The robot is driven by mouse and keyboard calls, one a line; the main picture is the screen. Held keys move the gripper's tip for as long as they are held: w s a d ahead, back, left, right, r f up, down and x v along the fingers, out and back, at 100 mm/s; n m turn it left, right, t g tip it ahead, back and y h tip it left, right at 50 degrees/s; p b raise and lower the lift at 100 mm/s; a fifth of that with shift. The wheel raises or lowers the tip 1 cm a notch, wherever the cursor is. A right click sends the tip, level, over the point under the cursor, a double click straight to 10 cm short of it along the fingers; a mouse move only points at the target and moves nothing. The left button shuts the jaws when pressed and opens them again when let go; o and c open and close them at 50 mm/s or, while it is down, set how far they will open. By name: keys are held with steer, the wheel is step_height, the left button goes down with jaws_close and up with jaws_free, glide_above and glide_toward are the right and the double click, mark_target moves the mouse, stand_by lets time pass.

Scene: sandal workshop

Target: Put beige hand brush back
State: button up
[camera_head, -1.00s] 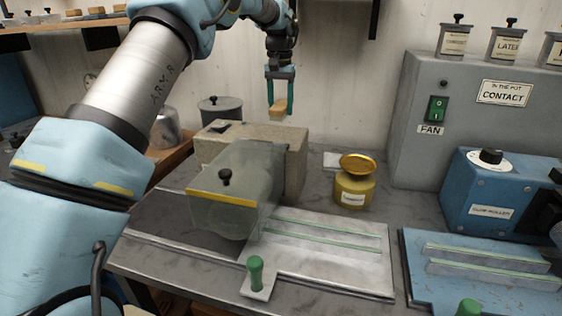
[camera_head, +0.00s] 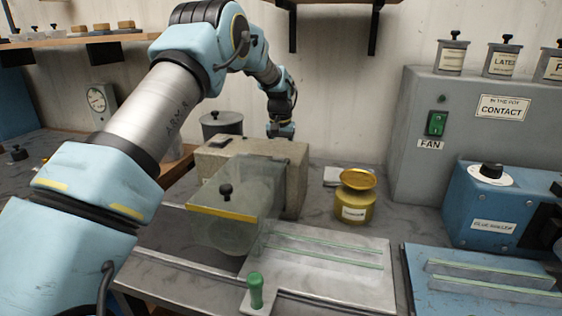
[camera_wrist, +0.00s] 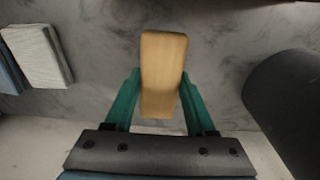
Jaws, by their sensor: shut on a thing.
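The beige hand brush (camera_wrist: 163,72) shows in the wrist view as a tan, rounded block between two green fingers. My gripper (camera_wrist: 160,90) is shut on it. In the head view my gripper (camera_head: 281,130) is low behind the beige-grey machine, near the back wall. That machine hides the fingers and the brush there. The grey worktop lies beneath the brush in the wrist view. I cannot tell whether the brush touches it.
The beige machine (camera_head: 296,180) with a clear guard (camera_head: 230,205) stands in front of my gripper. A dark lidded pot (camera_head: 222,124) is to its left. A white folded pad (camera_head: 331,176) and a brass pot (camera_head: 354,204) are to the right. A wooden shelf (camera_head: 130,37) is at upper left.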

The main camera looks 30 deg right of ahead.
steer(key=shift+f, duration=0.8)
steer(key=shift+f, duration=0.1)
steer(key=o, duration=1.2)
steer(key=shift+o, duration=0.2)
step_height(320, 180, up, 12)
steer(key=b, duration=0.2)
steer(key=shift+s+a, duration=0.2)
steer(key=shift+s, duration=0.05)
